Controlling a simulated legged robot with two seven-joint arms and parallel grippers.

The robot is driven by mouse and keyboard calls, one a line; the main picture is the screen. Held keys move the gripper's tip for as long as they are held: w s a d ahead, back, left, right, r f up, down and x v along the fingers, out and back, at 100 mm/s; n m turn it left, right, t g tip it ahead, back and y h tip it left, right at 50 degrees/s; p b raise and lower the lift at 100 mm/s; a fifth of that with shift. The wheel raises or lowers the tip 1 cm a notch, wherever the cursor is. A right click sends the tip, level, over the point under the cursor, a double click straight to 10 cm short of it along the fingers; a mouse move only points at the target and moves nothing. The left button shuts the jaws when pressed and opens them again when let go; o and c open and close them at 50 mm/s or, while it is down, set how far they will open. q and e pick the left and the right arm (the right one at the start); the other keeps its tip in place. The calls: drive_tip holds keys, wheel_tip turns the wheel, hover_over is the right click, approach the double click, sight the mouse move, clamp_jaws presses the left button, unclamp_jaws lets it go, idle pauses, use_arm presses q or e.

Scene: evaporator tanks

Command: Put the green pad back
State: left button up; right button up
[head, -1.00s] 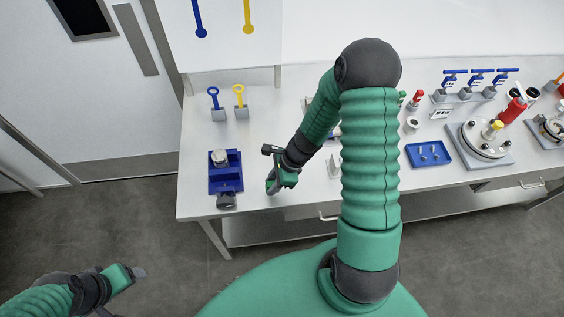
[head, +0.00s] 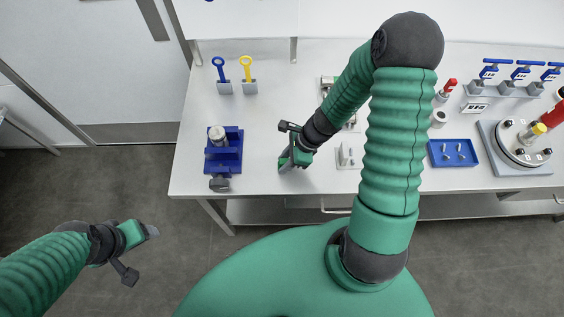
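I cannot make out a separate green pad in the head view; my arms and grippers are green too, so one near them would be hard to tell apart. My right gripper (head: 285,169) is over the bench top, to the right of the blue vise-like fixture (head: 236,153). Its fingertips point down and left, and its fingers are too small to show whether they are open or hold anything. My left gripper (head: 152,231) is over the floor at lower left, off the bench, with its grey tip pointing right. Its finger gap is unclear.
The white bench (head: 258,182) is clear between the fixture and my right gripper. Blue (head: 219,68) and yellow (head: 246,68) ring-handled tools stand at the back. A blue tray (head: 438,160) and a round flanged unit (head: 515,154) are at right. My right arm hides some of the bench.

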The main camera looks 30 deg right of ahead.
sight(286, 159)
drive_tip(key=shift+o, duration=0.8)
drive_tip(key=shift+d+f, duration=0.2)
drive_tip(key=shift+d, duration=0.5)
drive_tip(key=a, duration=0.3)
drive_tip(key=shift+w+r, duration=0.1)
drive_tip(key=shift+r, duration=0.1)
drive_tip(key=shift+w, duration=0.1)
drive_tip(key=shift+d+r, duration=0.15)
drive_tip(key=shift+d, duration=0.05)
drive_tip(key=d+r+p, duration=0.1)
drive_tip(key=r, duration=0.1)
drive_tip(key=s+d+r, duration=0.1)
drive_tip(key=d+r, duration=0.1)
drive_tip(key=shift+d+r+p, duration=0.15)
drive_tip(key=shift+p, duration=0.25)
use_arm(q)
drive_tip(key=r, duration=0.1)
drive_tip(key=a+r+p, duration=0.1)
drive_tip(key=shift+r, duration=0.35)
use_arm(e)
drive_tip(key=s+a+r+n+h, duration=0.2)
drive_tip(key=r+n, duration=0.4)
drive_tip(key=n, duration=0.6)
drive_tip(key=s+a+r+n+h, duration=0.1)
drive_tip(key=a+r+n, duration=0.4)
drive_tip(key=n, duration=0.7)
drive_tip(key=shift+s+a+r+h, duration=0.2)
drive_tip(key=shift+s+r+h, duration=0.2)
drive_tip(key=shift+r+h, duration=0.25)
